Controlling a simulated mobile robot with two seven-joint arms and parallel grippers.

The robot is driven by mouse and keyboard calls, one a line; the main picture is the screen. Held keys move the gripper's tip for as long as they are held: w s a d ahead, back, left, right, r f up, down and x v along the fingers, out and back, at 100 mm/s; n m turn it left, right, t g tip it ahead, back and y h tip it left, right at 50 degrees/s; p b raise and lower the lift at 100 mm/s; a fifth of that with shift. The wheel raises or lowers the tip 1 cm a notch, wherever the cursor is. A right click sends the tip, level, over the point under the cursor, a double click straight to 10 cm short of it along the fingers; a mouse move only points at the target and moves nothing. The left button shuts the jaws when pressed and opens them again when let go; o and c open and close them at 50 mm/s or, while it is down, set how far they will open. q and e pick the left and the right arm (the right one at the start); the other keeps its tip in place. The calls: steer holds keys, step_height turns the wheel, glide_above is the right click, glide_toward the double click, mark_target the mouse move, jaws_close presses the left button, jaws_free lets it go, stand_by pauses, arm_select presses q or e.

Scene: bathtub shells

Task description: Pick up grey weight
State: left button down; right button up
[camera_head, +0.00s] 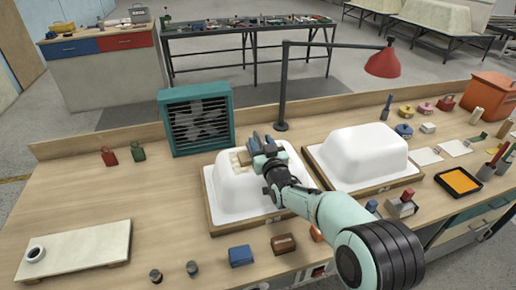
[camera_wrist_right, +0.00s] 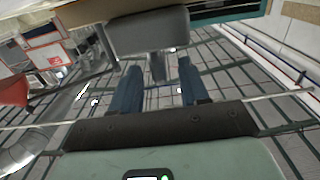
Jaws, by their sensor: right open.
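In the right wrist view a grey block (camera_wrist_right: 147,31) with a short narrow stem, which looks like the grey weight, lies just beyond my right fingertips. Its stem points in between the fingers. My right gripper (camera_wrist_right: 158,82) is open, with a blue finger on each side of the stem and a gap on both sides. In the head view my right gripper (camera_head: 263,146) is over the top of the left white shell (camera_head: 233,190). The grey weight is hard to make out there among the fingers. My left gripper is not in view.
A beige block (camera_head: 240,157) lies on the left shell. A second white shell (camera_head: 357,155) stands to its right. A teal fan (camera_head: 196,120) and a red lamp (camera_head: 384,63) stand behind. A red weight (camera_head: 109,157) and green weight (camera_head: 138,151) stand left. The left bench middle is clear.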

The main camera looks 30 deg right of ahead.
steer(key=shift+x, duration=0.95)
jaws_close()
stand_by(0.6)
steer(key=shift+r, duration=0.15)
